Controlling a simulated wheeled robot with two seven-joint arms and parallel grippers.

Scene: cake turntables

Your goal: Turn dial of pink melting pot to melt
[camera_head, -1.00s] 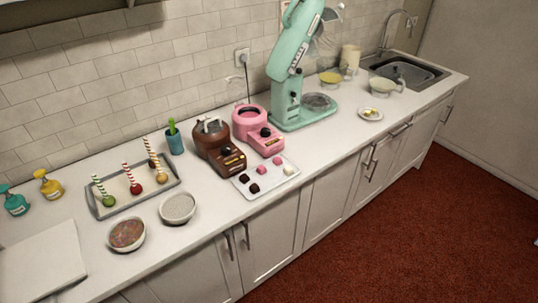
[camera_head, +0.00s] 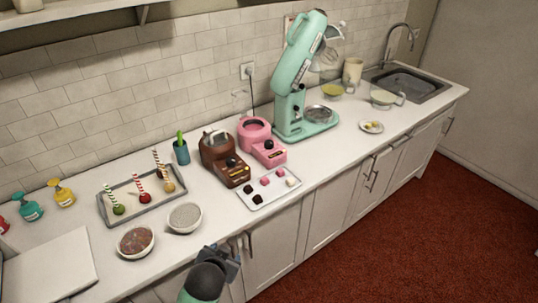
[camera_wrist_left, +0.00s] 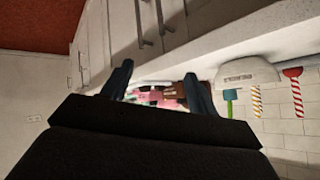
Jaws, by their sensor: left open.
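The pink melting pot (camera_head: 254,128) stands on the counter between the brown pot and the mint mixer. Its black dial (camera_head: 268,144) is on the front base; its marking is too small to read. My left gripper (camera_head: 232,256) is low in front of the counter's front edge, left of the pink pot and well apart from it. In the left wrist view, its two fingers are spread with nothing between them (camera_wrist_left: 160,88), and the pink pot (camera_wrist_left: 158,95) shows small and partly hidden beyond them. My right gripper is not in view.
A brown melting pot (camera_head: 221,157) stands close left of the pink one. A white tray of chocolates (camera_head: 256,204) lies in front. The mint stand mixer (camera_head: 291,105) rises at right. Two bowls, one of them grey-filled (camera_head: 185,218), sit near the front edge. Cabinet handles (camera_head: 248,243) project below.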

